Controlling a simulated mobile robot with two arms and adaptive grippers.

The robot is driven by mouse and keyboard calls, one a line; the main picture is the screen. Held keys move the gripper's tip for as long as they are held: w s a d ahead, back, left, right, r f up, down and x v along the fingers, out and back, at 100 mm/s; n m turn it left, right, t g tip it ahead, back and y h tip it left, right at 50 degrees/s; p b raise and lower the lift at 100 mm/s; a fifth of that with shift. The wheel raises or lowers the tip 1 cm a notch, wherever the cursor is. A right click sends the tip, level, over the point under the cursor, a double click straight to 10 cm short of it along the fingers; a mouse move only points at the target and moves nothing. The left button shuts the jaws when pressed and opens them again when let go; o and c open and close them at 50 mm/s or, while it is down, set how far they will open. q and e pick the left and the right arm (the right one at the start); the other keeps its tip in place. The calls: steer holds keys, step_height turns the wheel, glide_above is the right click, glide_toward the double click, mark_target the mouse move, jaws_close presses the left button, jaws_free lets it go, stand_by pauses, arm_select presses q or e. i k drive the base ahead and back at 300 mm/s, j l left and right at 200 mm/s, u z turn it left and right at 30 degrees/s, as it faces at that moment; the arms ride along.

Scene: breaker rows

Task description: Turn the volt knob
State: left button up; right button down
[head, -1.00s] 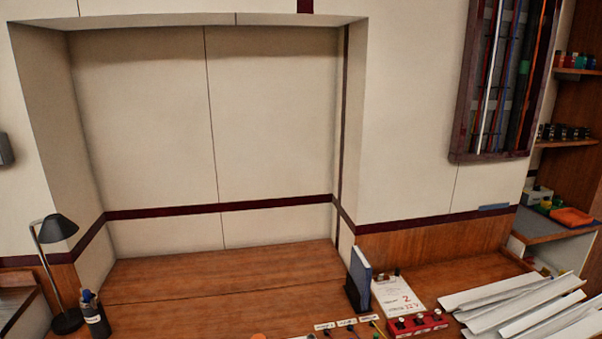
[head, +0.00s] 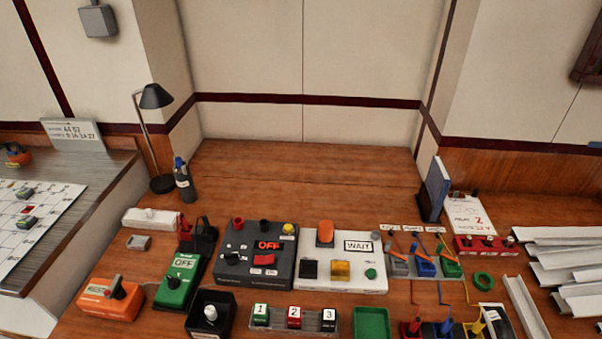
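No label reading "volt" is legible, so I cannot tell which knob is the volt knob. A black box (head: 208,319) at the front holds a pale round knob (head: 210,313). A dark grey panel (head: 258,281) has a red OFF display, a red switch and several posts. Neither gripper is in the head view.
A white panel (head: 340,281) marked WAIT stands right of the grey one. Numbered blocks (head: 294,317), a green tray (head: 371,323) and coloured wired terminals (head: 424,267) crowd the front. White strips (head: 565,262) lie at right. The back of the bench (head: 300,175) is clear.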

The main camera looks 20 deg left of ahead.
mark_target(231, 258)
steer(key=j+u, duration=0.2)
steer(key=u, duration=0.2)
steer(key=j+u, duration=0.2)
steer(key=u, duration=0.2)
